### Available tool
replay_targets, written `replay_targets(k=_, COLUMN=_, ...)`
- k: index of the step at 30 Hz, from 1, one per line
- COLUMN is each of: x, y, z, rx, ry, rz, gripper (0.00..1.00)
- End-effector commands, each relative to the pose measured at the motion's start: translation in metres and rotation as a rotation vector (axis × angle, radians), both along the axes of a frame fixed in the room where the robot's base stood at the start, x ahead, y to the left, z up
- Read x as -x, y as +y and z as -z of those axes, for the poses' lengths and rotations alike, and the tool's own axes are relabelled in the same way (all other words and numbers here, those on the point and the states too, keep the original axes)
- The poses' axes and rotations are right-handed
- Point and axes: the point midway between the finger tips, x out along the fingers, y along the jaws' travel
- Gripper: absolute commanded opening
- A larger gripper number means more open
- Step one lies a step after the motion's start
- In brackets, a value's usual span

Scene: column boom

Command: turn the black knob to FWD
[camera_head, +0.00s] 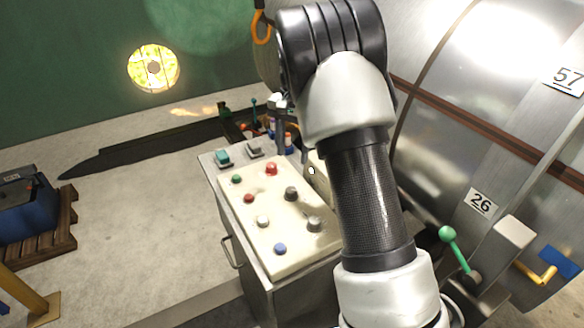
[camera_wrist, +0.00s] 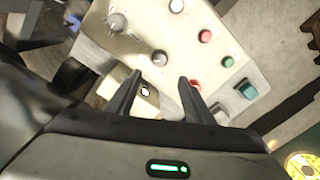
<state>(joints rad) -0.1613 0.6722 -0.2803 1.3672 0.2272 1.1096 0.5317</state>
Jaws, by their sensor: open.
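The dark knob (camera_head: 291,193), the darkest on the panel, sits on the cream control panel (camera_head: 290,262). In the wrist view this knob (camera_wrist: 159,57) lies just beyond the gap between my fingertips, apart from them. Its pointer direction and any FWD lettering are too small to read. A lighter grey knob (camera_head: 314,223) sits nearer on the panel and also shows in the wrist view (camera_wrist: 117,22). My gripper (camera_wrist: 160,78) is open and empty, above the panel. In the head view my arm hides most of it.
Around the knob are a red mushroom button (camera_head: 271,168), a red button (camera_head: 248,198), a green button (camera_head: 237,179), a white button (camera_head: 263,221) and a blue button (camera_head: 280,248). A teal switch (camera_head: 222,157) stands at the far edge. A large metal cylinder (camera_head: 450,80) is close on the right.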

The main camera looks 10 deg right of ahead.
Motion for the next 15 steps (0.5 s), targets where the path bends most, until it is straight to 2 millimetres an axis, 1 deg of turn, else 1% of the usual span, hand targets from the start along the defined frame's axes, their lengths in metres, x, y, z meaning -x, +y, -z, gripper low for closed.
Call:
replay_targets(k=1, x=0.000, y=-0.001, z=-0.010, rx=0.000, ry=-0.004, rz=0.000, gripper=0.47)
replay_targets(k=6, x=0.000, y=-0.001, z=-0.029, rx=0.001, ry=-0.001, rz=0.001, gripper=0.47)
replay_targets(k=9, x=0.001, y=-0.001, z=-0.033, rx=0.000, ry=0.000, rz=0.001, gripper=0.47)
replay_targets(k=15, x=0.001, y=-0.001, z=-0.034, rx=0.000, ry=0.000, rz=0.001, gripper=0.47)
